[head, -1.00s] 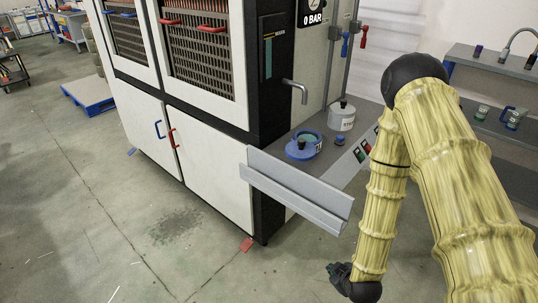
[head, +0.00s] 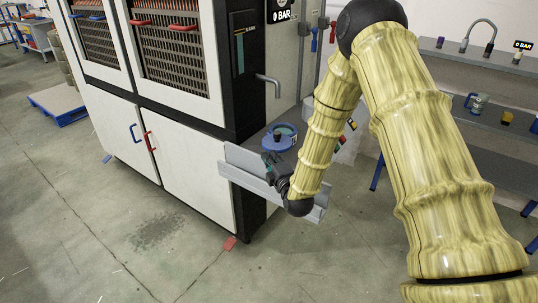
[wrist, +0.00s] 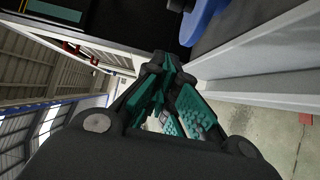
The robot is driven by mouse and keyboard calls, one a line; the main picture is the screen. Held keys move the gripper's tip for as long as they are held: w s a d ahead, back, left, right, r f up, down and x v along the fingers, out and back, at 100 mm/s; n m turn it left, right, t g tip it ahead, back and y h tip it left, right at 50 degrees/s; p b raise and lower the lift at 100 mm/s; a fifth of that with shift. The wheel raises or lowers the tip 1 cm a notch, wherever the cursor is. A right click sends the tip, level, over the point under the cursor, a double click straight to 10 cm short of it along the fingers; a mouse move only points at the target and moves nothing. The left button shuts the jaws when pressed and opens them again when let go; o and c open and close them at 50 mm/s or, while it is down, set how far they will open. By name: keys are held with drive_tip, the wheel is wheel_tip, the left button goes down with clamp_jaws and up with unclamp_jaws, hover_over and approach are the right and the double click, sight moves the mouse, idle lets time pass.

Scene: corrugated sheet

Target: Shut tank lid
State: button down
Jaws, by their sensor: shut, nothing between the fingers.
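A blue round lid (head: 276,144) with a black knob lies on the grey shelf at the machine's side. A teal-and-white part shows just behind it. I cannot tell whether the lid is seated or tilted. My gripper (head: 270,163) is shut and empty in front of the lid, by the shelf's raised front edge. Whether it touches the lid is not clear. In the wrist view the shut teal-padded fingers (wrist: 168,88) point toward the shelf edge, and part of a blue rounded thing (wrist: 203,20) shows at the top.
A metal spout (head: 268,82) sticks out above the shelf. The white machine's doors (head: 185,170) stand at the left. A grey wall shelf (head: 480,108) with several small items is at the right.

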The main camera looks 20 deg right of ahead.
sight(272, 147)
drive_tip(key=w+p, duration=0.1)
drive_tip(key=w, duration=0.2)
drive_tip(key=w+d+p, duration=0.1)
drive_tip(key=w, duration=0.2)
drive_tip(key=w+d+p, duration=0.1)
drive_tip(key=w+p, duration=0.1)
drive_tip(key=w, duration=0.1)
drive_tip(key=shift+w+r, duration=0.1)
drive_tip(key=shift+w, duration=0.05)
drive_tip(key=shift+w+d, duration=0.15)
drive_tip(key=shift+d, duration=0.3)
drive_tip(key=shift+a, duration=0.25)
drive_tip(key=shift+d+f+y, duration=0.2)
drive_tip(key=shift+d+y, duration=0.1)
drive_tip(key=shift+d, duration=0.05)
drive_tip(key=shift+d+n+b, duration=0.3)
drive_tip(key=shift+b, duration=0.1)
drive_tip(key=shift+y, duration=0.4)
